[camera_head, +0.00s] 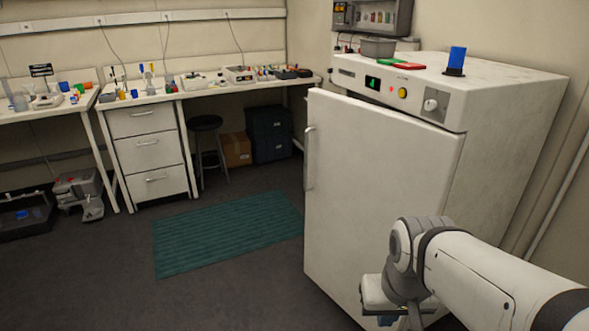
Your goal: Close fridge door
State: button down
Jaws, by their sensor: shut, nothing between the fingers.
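The white fridge (505,125) stands at the right, with its door (375,170) facing left and toward me. The door's left edge, which has a vertical handle (309,158), juts out past the cabinet front, so the door stands slightly ajar. Its right edge lies close to the cabinet. My gripper (380,305) is low in front of the door's lower right part, shut and holding nothing. My wrist hides part of the door. I cannot tell whether the gripper touches the door; its fingertips are hard to make out.
A green mat (228,232) lies on clear floor left of the door. Benches, a drawer unit (149,150) and a stool (206,125) stand behind.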

aim_at(367, 167)
jog(key=u, duration=0.15)
jog(key=i, duration=1)
jog(key=z, duration=0.4)
